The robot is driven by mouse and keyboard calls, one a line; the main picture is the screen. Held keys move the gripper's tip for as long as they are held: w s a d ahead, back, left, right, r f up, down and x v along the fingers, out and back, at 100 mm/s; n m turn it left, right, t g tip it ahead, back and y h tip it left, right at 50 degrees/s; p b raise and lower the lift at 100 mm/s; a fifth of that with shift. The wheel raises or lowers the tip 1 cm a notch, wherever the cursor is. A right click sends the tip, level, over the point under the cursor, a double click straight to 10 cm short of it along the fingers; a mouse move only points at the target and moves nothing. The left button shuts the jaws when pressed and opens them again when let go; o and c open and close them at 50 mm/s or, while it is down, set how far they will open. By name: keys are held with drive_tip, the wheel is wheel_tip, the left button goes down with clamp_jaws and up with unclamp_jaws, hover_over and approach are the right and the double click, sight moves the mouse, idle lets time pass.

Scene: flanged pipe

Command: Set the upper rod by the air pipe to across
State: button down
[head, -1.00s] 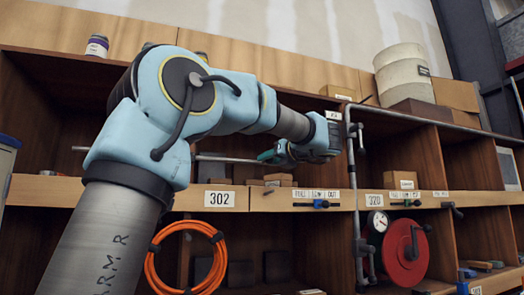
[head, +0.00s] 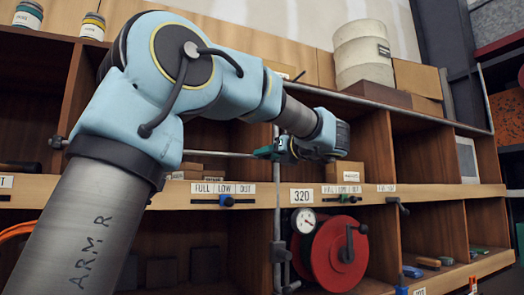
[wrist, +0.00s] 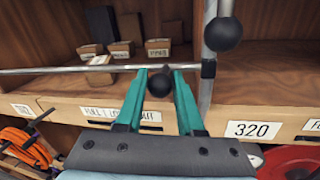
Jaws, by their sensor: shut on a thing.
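The grey upright air pipe (head: 277,205) stands against the shelf front. In the wrist view the pipe (wrist: 207,60) is just right of my fingers, with a dark collar on it. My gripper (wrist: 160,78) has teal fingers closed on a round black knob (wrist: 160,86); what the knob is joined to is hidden. A larger black ball (wrist: 222,34) on a short grey stem hangs in front of the pipe, apart from my fingers. I cannot tell which of the two belongs to the upper rod. In the head view my gripper (head: 272,152) covers this spot.
A thin horizontal bar (wrist: 60,70) runs behind my fingertips. Small boxes (wrist: 158,48) stand on the shelf behind. A red reel (head: 340,255) and a gauge (head: 303,222) sit right of the pipe, below the 320 label (head: 301,196).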

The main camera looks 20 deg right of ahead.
drive_tip(key=shift+d, duration=0.6)
drive_tip(key=c, duration=0.5)
unclamp_jaws()
drive_tip(key=shift+d, duration=0.1)
drive_tip(key=shift+c, duration=0.2)
drive_tip(key=b+v, duration=0.3)
drive_tip(key=v, duration=0.7)
drive_tip(key=shift+s, duration=0.35)
